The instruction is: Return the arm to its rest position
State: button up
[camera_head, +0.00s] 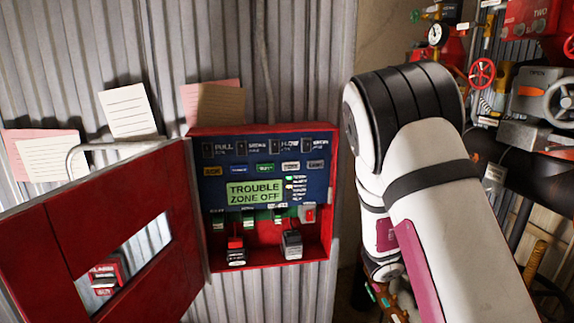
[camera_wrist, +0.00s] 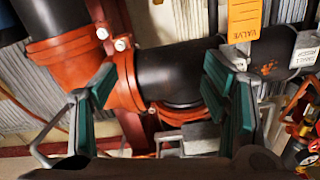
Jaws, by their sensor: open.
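My arm (camera_head: 430,190), white with black and magenta bands, is bent at the right of the head view. My gripper (camera_wrist: 160,78) shows in the wrist view, its two green-padded fingers wide apart with nothing between them. Behind the fingers are a black pipe (camera_wrist: 178,68) and an orange-red flanged coupling (camera_wrist: 128,78); I cannot tell how near they are. The gripper's fingers cannot be made out in the head view.
A red control panel (camera_head: 262,196) on the corrugated wall reads "TROUBLE ZONE OFF". Its red door (camera_head: 110,240) stands open to the left. Pipes, gauges and a red handwheel (camera_head: 482,73) crowd the right side. An orange "VALVE" tag (camera_wrist: 243,20) hangs by the pipe.

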jog(key=w+a+r+n+t+y, duration=0.3)
jog(key=w+a+n+t+y, duration=0.2)
jog(key=w+a+t+y, duration=0.35)
jog(key=s+a+r+n+y, duration=0.3)
jog(key=a+r+n+y, duration=0.15)
jog(key=a, duration=0.45)
jog(key=s+a+r+n+y, duration=0.4)
jog(key=a+y, duration=0.1)
jog(key=a, duration=0.4)
jog(key=s+a+f+n+g, duration=0.1)
jog(key=s+n+g, duration=0.3)
jog(key=s, duration=1.8)
jog(key=shift+s+a+n, duration=0.15)
jog(key=shift+a+n, duration=0.1)
jog(key=shift+n, duration=0.8)
jog(key=shift+f, duration=0.1)
